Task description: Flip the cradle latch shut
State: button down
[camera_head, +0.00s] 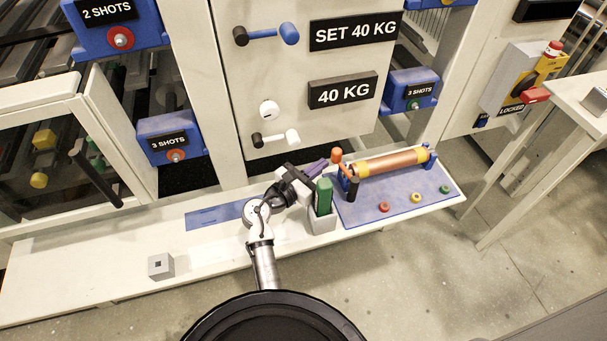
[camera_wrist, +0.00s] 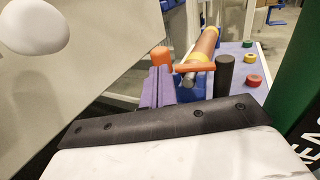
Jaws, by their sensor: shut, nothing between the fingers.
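The cradle (camera_head: 349,187) stands on a blue mat on the bench and bears a copper-coloured cylinder (camera_head: 390,162) with yellow bands. An orange latch arm with a round orange knob (camera_head: 336,155) is at the cylinder's left end. In the wrist view the orange knob (camera_wrist: 161,57) and the orange bar (camera_wrist: 208,69) lie just beyond my fingers. The bar sticks out across the cylinder's near end; I cannot tell whether it is fastened. My gripper (camera_head: 319,168) has purple fingers, shut and empty, left of the knob. Its fingers (camera_wrist: 160,86) appear close to the knob; contact is unclear.
A green block (camera_head: 324,196) stands in a pale holder (camera_head: 319,222) just below my gripper. A dark post (camera_wrist: 224,75) stands beside the latch. Small coloured discs lie on the blue mat (camera_head: 400,200). A white panel (camera_head: 290,75) with levers rises behind. A grey cube (camera_head: 161,266) sits at left.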

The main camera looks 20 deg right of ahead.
aim_at(332, 156)
jog(key=shift+x, duration=1.2)
jog(key=shift+w+d+r+m+g+h+p, duration=0.1)
jog(key=shift+w+d+m+g+h+p, duration=0.3)
jog(key=shift+w+d+m+g+p, duration=0.4)
jog(key=shift+s, duration=0.15)
